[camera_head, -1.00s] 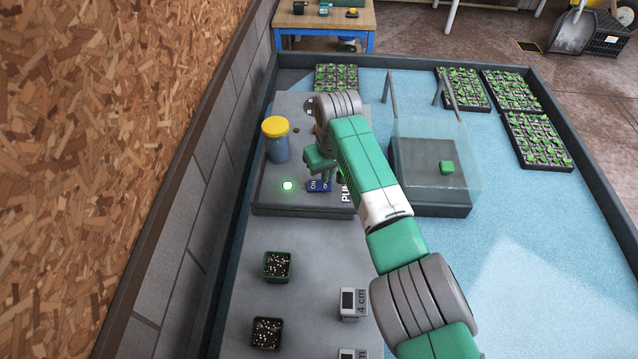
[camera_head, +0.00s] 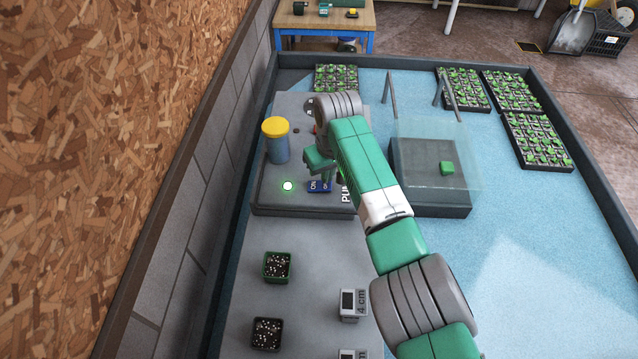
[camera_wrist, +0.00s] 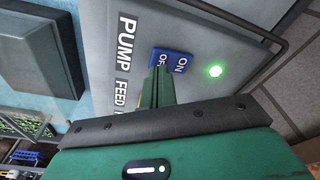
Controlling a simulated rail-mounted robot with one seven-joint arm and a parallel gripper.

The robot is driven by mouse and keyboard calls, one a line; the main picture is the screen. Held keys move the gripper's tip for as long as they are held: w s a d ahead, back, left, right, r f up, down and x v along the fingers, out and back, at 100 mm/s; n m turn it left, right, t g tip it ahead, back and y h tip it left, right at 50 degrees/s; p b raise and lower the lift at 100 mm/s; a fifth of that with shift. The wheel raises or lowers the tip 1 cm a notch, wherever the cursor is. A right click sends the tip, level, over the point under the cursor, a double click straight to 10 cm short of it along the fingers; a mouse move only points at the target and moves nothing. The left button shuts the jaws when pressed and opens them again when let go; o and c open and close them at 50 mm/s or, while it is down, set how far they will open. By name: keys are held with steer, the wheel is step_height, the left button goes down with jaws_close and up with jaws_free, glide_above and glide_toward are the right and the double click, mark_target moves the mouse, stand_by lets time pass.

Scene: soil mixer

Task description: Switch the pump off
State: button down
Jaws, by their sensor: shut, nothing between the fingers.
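The blue pump switch (camera_wrist: 170,62), marked ON and OFF, sits on the grey panel beside the word PUMP. It also shows in the head view (camera_head: 319,186), just below my gripper. A round green lamp (camera_wrist: 215,71) beside the switch is lit, and it shows in the head view too (camera_head: 288,186). My gripper (camera_wrist: 158,76) is shut and empty. Its fingertips are at the OFF half of the switch and hide part of it. I cannot tell whether they touch it.
A yellow-lidded blue jar (camera_head: 276,140) stands on the panel left of my arm. A clear-walled tray (camera_head: 437,175) is to the right. Two small pots (camera_head: 277,266) stand in front on the grey bench. Seedling trays lie on the blue surface farther back.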

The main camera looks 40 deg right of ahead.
mark_target(327, 185)
steer(key=shift+f+b, duration=0.55)
steer(key=shift+f, duration=0.35)
stand_by(0.8)
steer(key=shift+r, duration=0.1)
step_height(327, 185, up, 7)
steer(key=p, duration=0.7)
stand_by(0.3)
